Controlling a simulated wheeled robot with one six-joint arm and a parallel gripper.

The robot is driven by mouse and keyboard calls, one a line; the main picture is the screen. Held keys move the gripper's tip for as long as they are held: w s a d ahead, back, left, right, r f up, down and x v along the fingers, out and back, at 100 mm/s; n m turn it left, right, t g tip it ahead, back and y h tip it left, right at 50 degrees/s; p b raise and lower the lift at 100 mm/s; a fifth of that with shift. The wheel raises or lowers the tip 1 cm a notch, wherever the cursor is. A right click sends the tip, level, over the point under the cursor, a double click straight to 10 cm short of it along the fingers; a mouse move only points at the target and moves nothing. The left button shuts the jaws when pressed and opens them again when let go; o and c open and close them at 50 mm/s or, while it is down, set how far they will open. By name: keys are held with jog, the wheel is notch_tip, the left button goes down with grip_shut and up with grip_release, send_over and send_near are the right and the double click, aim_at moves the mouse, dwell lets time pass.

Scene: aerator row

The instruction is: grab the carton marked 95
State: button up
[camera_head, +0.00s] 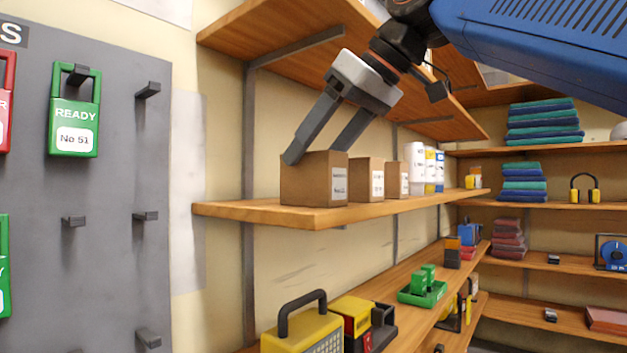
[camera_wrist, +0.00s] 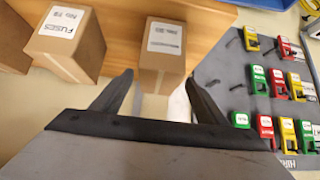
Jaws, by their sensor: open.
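Three brown cartons with white labels stand in a row on the upper wooden shelf. The nearest carton (camera_head: 314,180) is at the shelf's near end, and in the wrist view this carton (camera_wrist: 164,62) lies just beyond the fingertips, between their lines. Its label number is too blurred to read surely. The middle carton (camera_head: 366,180) appears in the wrist view (camera_wrist: 66,48) with a label reading "FUSES" and what looks like No 79. The far carton (camera_head: 396,179) has an unreadable label. My gripper (camera_head: 319,154) is open and empty, tilted down at the nearest carton's top; contact cannot be told.
The shelf (camera_head: 300,218) ends just left of the nearest carton. White canisters (camera_head: 415,166) stand behind the row. Another shelf (camera_head: 360,82) hangs above, close to my arm. A grey lock board (camera_head: 110,190) is on the left. A yellow case (camera_head: 303,330) sits below.

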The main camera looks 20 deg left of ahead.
jog(key=shift+x, duration=2.9)
jog(key=shift+w+d+f, duration=0.1)
jog(key=c, duration=1.6)
jog(key=shift+c, duration=0.2)
jog(key=shift+d+r, duration=0.2)
jog(key=shift+r, duration=5.6)
send_near(302, 168)
jog(key=s+d+r, duration=0.1)
jog(key=d+r, duration=0.2)
jog(key=d, duration=0.7)
jog(key=shift+s+d, duration=0.2)
jog(key=shift+s, duration=0.1)
